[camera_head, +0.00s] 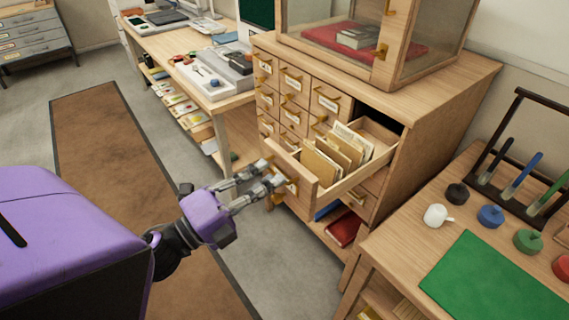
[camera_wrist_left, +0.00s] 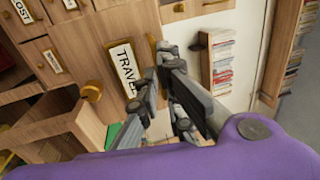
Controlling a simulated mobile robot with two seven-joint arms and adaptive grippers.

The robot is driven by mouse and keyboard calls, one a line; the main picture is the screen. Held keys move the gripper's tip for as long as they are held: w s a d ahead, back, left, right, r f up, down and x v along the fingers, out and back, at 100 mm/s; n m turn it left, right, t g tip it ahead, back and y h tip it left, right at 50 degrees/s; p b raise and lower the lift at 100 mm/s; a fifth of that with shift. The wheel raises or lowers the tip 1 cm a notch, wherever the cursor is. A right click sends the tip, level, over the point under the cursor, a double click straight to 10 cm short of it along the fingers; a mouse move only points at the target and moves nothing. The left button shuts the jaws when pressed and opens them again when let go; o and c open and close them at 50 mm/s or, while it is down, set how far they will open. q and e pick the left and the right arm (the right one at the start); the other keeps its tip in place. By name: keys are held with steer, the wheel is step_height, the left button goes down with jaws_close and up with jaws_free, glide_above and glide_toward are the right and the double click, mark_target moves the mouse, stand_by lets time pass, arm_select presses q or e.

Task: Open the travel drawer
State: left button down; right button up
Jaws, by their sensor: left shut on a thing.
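The travel drawer (camera_head: 304,188) is the pulled-out drawer in the wooden cabinet, with its front well clear of the cabinet face. Tan folders and papers (camera_head: 335,150) stand inside it. In the left wrist view a white label reading TRAVEL (camera_wrist_left: 124,68) is on the wooden front beside my fingers. My left gripper (camera_head: 274,176) is at the drawer front, shut on its brass pull (camera_wrist_left: 153,48). The fingers (camera_wrist_left: 168,66) hide much of the pull. My right gripper is not in view.
The cabinet (camera_head: 440,95) has several labelled shut drawers and a glass case on top. A side table (camera_head: 398,250) with a mug, inkpots and green mat (camera_head: 490,280) stands close at right. A desk (camera_head: 165,50) stands behind; the floor at left is open.

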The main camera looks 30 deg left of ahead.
arm_select(q)
steer(key=shift+v, duration=0.95)
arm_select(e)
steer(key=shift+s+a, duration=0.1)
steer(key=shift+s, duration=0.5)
arm_select(q)
steer(key=shift+r, duration=0.1)
steer(key=c, duration=1.9)
jaws_free()
steer(key=shift+c, duration=0.2)
steer(key=v, duration=1.2)
